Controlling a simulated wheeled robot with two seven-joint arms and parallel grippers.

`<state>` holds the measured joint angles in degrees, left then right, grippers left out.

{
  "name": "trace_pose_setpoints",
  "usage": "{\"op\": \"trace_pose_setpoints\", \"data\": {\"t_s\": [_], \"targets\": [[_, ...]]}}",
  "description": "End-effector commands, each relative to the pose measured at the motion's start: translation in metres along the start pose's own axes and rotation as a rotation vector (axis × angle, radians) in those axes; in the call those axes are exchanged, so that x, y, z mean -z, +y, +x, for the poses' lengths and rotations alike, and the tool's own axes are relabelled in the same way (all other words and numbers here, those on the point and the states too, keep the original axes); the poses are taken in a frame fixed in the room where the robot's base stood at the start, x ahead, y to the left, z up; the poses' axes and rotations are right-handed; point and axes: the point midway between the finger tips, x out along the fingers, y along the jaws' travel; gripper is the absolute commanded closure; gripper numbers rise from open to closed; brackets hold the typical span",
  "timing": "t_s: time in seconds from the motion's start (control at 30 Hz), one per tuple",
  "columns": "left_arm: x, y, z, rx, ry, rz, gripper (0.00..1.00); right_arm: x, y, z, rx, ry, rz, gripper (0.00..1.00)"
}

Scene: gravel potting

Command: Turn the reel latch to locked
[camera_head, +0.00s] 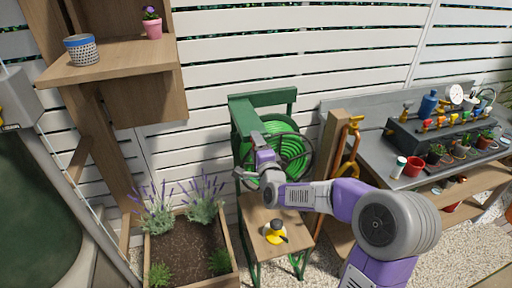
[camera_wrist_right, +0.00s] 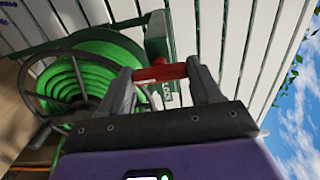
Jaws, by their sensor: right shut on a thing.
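The hose reel, with its coiled green hose (camera_head: 286,155) and dark hand wheel, stands on a green frame (camera_head: 265,97) by the fence. The wrist view shows the coil (camera_wrist_right: 85,68) at the left and the green post (camera_wrist_right: 158,38) beside it. My right gripper (camera_head: 248,157) is at the left side of the reel. In the wrist view its fingers (camera_wrist_right: 160,73) are closed on the red latch handle (camera_wrist_right: 158,72), which lies nearly level across between them. Pale lettering beside the handle is too small to read surely. The latch is hidden in the head view. My left gripper is out of view.
A yellow-based object (camera_head: 275,236) sits on the wooden shelf under the reel. A planter (camera_head: 235,250) with lavender stands to the left. At the right, a grey bench (camera_head: 375,160) holds pots and taps. A yellow-handled tool (camera_head: 350,150) stands between reel and bench.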

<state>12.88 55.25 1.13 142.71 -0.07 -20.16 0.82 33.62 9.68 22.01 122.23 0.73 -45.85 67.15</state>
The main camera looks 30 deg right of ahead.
Motion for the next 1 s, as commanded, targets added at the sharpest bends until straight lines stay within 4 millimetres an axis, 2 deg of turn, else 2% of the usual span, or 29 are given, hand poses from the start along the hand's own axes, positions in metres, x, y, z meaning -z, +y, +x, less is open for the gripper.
{"op": "trace_pose_setpoints", "data": {"t_s": [0.07, 0.1, 0.23, 0.57, 0.67, 1.0], "targets": [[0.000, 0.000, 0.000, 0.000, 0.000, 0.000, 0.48, 0.000, 0.000, 0.000, 0.000, 0.001, 0.004, 0.67], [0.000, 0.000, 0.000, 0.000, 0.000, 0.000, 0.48, 0.000, 0.000, 0.000, 0.000, 0.001, 0.003, 0.30], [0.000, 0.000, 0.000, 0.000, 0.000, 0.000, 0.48, 0.000, 0.000, 0.000, 0.000, 0.001, 0.002, 0.11], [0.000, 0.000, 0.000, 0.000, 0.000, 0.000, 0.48, 0.000, 0.000, -0.003, 0.000, 0.000, 0.000, 0.11], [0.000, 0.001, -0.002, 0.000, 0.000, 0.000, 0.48, 0.000, -0.001, -0.012, 0.000, 0.000, -0.002, 0.11], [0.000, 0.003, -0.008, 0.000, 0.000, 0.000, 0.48, 0.000, -0.001, -0.062, 0.001, 0.000, -0.001, 0.11]]}}
